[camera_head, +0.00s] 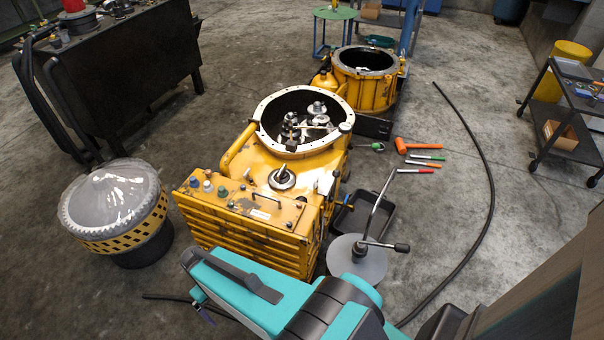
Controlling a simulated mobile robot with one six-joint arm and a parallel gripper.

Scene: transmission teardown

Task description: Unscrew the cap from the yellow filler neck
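The yellow transmission housing (250,240) stands on the floor in the middle of the head view, with a large open round flange (262,135) at its top. A small pale, round cap (346,128) sits at the flange's right edge, above the yellow side of the housing. It looks like the filler cap, but the neck under it is too small to make out. A dark round fitting with an upright handle (282,178) sits on the housing's top, in front of the flange. My teal and black arm crosses the bottom of the view. My gripper does not show.
A second yellow housing (372,95) stands behind. A black tray (350,218) and a grey disc with a bent rod (357,262) lie to the right. An orange mallet (415,147) and a black hose (490,180) lie on the floor. A wrapped drum (112,205) stands left.

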